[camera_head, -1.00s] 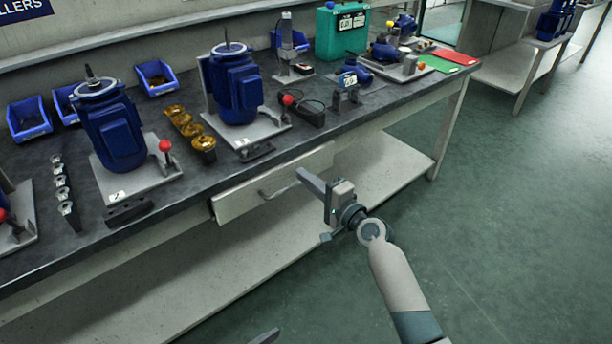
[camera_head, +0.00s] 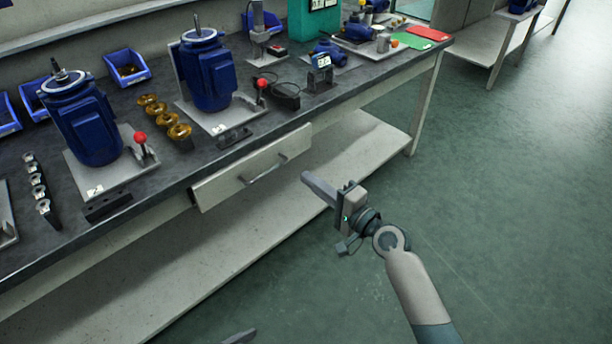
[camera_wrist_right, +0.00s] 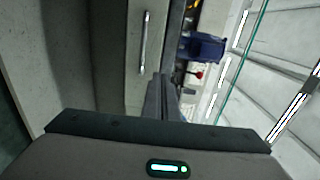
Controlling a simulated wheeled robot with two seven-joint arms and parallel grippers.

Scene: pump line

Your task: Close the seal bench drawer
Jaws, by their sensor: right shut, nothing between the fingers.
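The seal bench drawer (camera_head: 225,185) is a pale panel under the dark bench top, with a grey bar handle (camera_head: 268,168). A dark gap shows at its left end, so its front seems to stand slightly out; how far is hard to tell. My right gripper (camera_head: 306,178) is shut and empty, in front of the drawer's right end and apart from the handle. In the right wrist view the shut fingers (camera_wrist_right: 160,98) point forward beside the drawer front (camera_wrist_right: 133,75) and its handle (camera_wrist_right: 145,42). A grey tip of my left gripper (camera_head: 240,337) just shows at the bottom edge.
The bench top (camera_head: 150,205) carries blue pumps (camera_head: 208,75), brass parts (camera_head: 165,118), blue bins (camera_head: 127,68) and a red-knobbed lever (camera_head: 140,138). A pale lower shelf (camera_head: 215,255) runs beneath the drawer. The green floor (camera_head: 490,220) to the right is clear.

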